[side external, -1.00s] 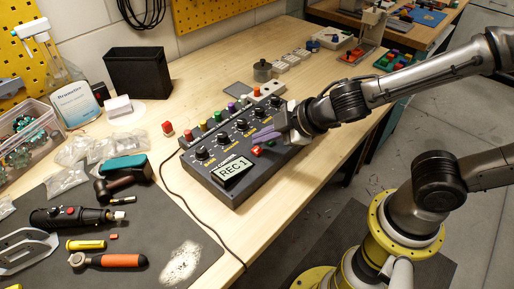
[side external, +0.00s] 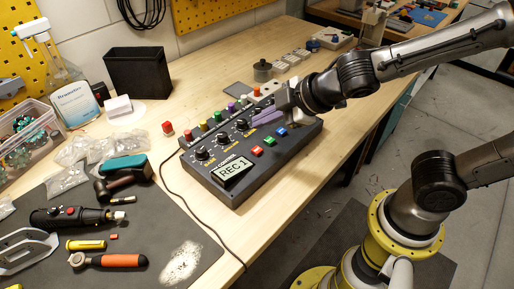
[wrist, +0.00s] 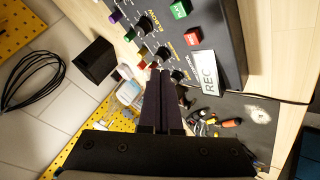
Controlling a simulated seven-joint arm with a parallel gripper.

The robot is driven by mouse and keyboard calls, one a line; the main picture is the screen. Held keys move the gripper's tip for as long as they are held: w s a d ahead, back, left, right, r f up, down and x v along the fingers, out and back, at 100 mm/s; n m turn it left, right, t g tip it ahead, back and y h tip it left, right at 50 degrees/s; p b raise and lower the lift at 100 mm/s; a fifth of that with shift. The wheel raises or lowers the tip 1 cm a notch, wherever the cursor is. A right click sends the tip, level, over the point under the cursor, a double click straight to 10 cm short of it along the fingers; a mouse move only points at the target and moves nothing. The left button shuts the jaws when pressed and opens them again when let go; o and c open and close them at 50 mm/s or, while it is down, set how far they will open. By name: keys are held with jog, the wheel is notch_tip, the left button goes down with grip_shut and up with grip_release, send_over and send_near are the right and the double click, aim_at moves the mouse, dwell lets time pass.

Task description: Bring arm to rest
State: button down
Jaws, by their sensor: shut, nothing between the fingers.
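My gripper (side external: 262,119) is shut and empty, with its purple-grey fingers just above the control box. In the wrist view its closed fingers (wrist: 160,80) point toward the row of knobs. The control box (side external: 236,199) is dark grey, with a row of black knobs, coloured caps along its back, and a small display (side external: 233,170) reading "REC 1". Red, green and blue buttons show uncovered on its front right part, including the green button (side external: 269,141). I cannot tell whether the fingertips touch the box.
A black bin (side external: 138,74) stands at the back. A dark mat (side external: 150,215) with several tools is at the front left.

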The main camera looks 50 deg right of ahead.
dwell(0.3)
jog(key=shift+w+d, duration=0.1)
jog(key=shift+d, duration=0.1)
jog(key=s+d+r+m+h, duration=0.2)
jog(key=s+d+r+m, duration=0.15)
jog(key=d, duration=0.25)
jog(key=s+d+r+m+h, duration=0.1)
jog(key=s+d+r+m, duration=0.1)
jog(key=d+r+m, duration=0.3)
jog(key=s+f+m+g+y, duration=0.1)
jog(key=s+f+m+g, duration=0.2)
jog(key=s, duration=0.8)
jog(key=shift+s+f, duration=0.35)
jog(key=shift+f, duration=0.3)
